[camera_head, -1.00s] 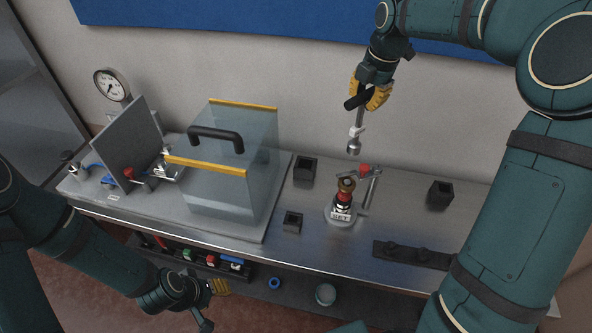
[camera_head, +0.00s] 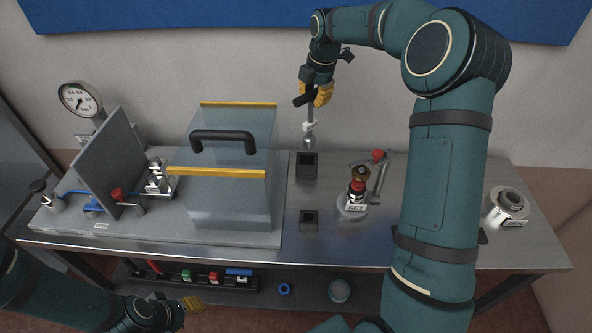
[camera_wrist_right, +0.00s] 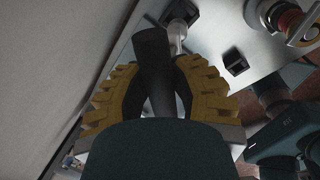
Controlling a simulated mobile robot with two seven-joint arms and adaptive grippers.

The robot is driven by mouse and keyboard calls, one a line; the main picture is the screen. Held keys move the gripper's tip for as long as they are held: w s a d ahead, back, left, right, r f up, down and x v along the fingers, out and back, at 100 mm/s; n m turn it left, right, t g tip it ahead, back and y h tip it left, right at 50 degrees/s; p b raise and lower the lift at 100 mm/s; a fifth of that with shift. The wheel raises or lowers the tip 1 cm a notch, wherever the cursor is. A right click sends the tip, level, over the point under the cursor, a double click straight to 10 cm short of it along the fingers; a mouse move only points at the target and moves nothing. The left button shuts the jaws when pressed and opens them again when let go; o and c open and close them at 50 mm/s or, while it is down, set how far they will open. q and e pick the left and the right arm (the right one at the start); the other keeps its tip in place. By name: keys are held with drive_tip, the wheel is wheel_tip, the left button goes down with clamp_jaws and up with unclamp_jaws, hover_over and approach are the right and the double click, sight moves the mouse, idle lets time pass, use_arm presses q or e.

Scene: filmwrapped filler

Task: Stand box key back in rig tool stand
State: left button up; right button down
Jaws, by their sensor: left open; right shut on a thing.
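The box key (camera_head: 309,115) hangs upright, with a black cross handle (camera_head: 303,99) and a metal shaft ending in a socket (camera_head: 309,142). My right gripper (camera_head: 319,94) is shut on its handle; the right wrist view also shows the handle (camera_wrist_right: 153,60) between the yellow fingers. A black square stand (camera_head: 306,166) on the bench lies directly below the key in the head view. The key's lower end appears just above its opening; whether it touches is unclear. It also shows in the right wrist view (camera_wrist_right: 180,12), partly behind the key. My left gripper (camera_head: 185,305) is open and empty, low at front left.
A smaller black holder (camera_head: 309,220) stands nearer the front. A tagged valve fitting (camera_head: 353,200) is to its right. A clear guard box (camera_head: 225,195) with a black handle stands left. A round metal part (camera_head: 509,203) sits at right. My right arm hides part of the bench.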

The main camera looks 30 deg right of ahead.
sight(311, 127)
drive_tip(key=shift+w+f, duration=0.2)
drive_tip(key=shift+a+f, duration=0.1)
drive_tip(key=shift+f, duration=0.25)
wheel_tip(311, 127, down, 9)
drive_tip(key=shift+f+b, duration=0.15)
drive_tip(key=shift+b, duration=0.25)
drive_tip(key=shift+f, duration=0.1)
drive_tip(key=shift+f, duration=0.15)
drive_tip(key=c, duration=0.7)
unclamp_jaws()
drive_tip(key=shift+c, duration=0.2)
wheel_tip(311, 127, up, 12)
drive_tip(key=s, duration=0.2)
drive_tip(key=shift+d+p, duration=0.3)
drive_tip(key=shift+p, duration=0.1)
